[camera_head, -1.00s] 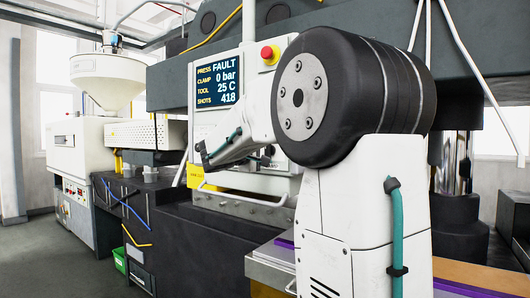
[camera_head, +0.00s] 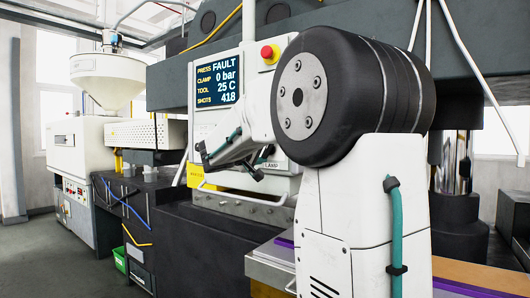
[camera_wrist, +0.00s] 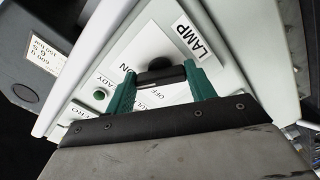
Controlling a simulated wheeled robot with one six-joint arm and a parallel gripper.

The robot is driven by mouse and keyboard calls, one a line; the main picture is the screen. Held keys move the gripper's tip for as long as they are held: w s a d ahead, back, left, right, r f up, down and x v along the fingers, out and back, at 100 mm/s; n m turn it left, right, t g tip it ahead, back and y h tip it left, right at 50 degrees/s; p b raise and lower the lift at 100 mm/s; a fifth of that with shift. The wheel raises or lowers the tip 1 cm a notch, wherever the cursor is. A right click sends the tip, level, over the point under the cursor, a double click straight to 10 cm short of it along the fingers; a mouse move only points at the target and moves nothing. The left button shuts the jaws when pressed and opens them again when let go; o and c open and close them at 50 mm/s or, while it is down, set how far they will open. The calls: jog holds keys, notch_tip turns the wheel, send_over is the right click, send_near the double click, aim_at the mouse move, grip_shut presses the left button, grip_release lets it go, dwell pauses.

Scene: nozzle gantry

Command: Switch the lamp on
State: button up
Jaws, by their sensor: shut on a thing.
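The lamp switch is a black rotary knob (camera_wrist: 160,74) on a white panel below a LAMP label (camera_wrist: 191,38) in the wrist view. The words ON and OFF show beside the knob, partly covered. My gripper (camera_wrist: 160,80) has its two green fingers on either side of the knob's dark bar and is shut on it. In the head view my gripper is small and dark in front of the press panel, with the LAMP label (camera_head: 271,165) partly visible beside it. The lamp itself cannot be made out.
A green button (camera_wrist: 99,95) sits on the panel left of the knob. In the head view a display (camera_head: 217,82) reads FAULT, and a red emergency button (camera_head: 269,53) is right of it. A white handle rail (camera_head: 240,196) runs below the panel.

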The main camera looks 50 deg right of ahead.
jog(key=shift+f, duration=0.1)
jog(key=o, duration=1)
jog(key=a, duration=0.7)
jog(key=shift+s+a, duration=0.3)
jog(key=shift+a, duration=0.1)
